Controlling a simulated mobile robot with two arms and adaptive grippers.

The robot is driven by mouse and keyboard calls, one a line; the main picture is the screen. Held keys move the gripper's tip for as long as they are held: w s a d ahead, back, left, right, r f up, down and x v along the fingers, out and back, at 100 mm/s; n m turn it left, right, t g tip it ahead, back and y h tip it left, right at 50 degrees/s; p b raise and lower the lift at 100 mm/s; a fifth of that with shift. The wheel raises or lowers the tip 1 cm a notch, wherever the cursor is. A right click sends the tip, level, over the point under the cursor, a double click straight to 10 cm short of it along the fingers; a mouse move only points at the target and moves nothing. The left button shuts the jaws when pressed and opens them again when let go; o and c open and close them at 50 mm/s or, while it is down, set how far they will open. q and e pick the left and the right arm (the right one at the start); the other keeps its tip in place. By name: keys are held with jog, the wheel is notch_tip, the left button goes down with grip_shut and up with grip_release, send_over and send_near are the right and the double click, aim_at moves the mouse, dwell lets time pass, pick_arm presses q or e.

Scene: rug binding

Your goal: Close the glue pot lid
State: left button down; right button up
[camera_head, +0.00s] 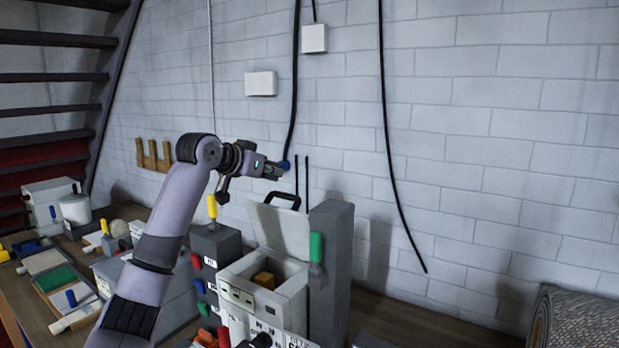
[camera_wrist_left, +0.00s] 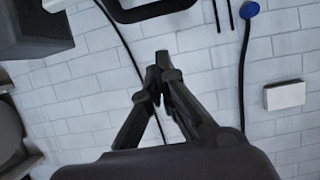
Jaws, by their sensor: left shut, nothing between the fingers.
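The glue pot (camera_head: 238,292) is a pale box with its lid (camera_head: 284,228) standing open, raised at the back. An orange-brown block (camera_head: 264,280) shows inside the pot. A black handle (camera_head: 283,198) sits on the lid's upper edge. My left gripper (camera_head: 284,168) is above the handle and apart from it in the head view. In the left wrist view its fingers (camera_wrist_left: 162,75) come together at the tips with nothing between them. A dark bar, likely the handle (camera_wrist_left: 155,12), shows at the top of that view. My right gripper is in neither view.
A tall grey block (camera_head: 330,270) with a green handle (camera_head: 316,247) stands right of the pot. A darker block (camera_head: 215,245) with coloured handles stands left. The white brick wall (camera_head: 460,130) is behind, with hanging black cables (camera_head: 388,130). A rolled rug (camera_head: 575,320) lies at right.

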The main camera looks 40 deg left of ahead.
pick_arm(q)
jog(key=w+f+p, duration=0.1)
jog(key=w+p, duration=0.1)
jog(key=w+f+p, duration=0.1)
jog(key=p, duration=0.1)
jog(key=w+f+p, duration=0.2)
jog(key=p, duration=0.1)
jog(key=shift+w+a+f, duration=0.1)
jog(key=shift+w+a, duration=0.25)
jog(key=shift+s+f, duration=0.15)
jog(key=shift+f, duration=0.05)
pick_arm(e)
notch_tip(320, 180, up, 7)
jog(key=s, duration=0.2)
pick_arm(q)
jog(key=shift+d+f, duration=0.1)
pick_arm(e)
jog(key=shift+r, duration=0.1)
